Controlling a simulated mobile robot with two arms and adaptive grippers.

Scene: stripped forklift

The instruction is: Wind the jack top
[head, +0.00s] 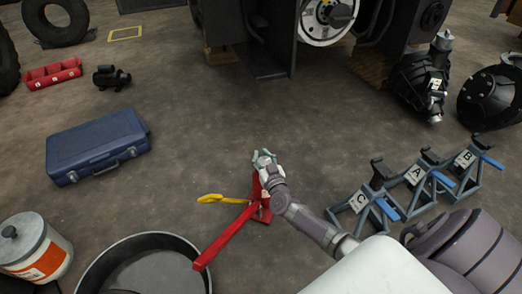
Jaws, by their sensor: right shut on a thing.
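The red jack (262,209) stands on the floor near the picture's middle. Its long red handle (228,236) slopes down to the lower left, its end near the black pan's rim. My right gripper (263,160) is at the upper end of the jack and shut on the jack top, which the fingers mostly hide. My right arm reaches in from the lower right. A yellow hook-shaped piece (211,198) sticks out to the left of the jack. My left gripper is not in view.
Jack stands (414,185) marked A, B and C stand at right. A blue toolbox (97,146) lies at left. A black pan (180,240) and a tin (36,248) are at lower left. The forklift body (270,35) is at the back. Floor between is clear.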

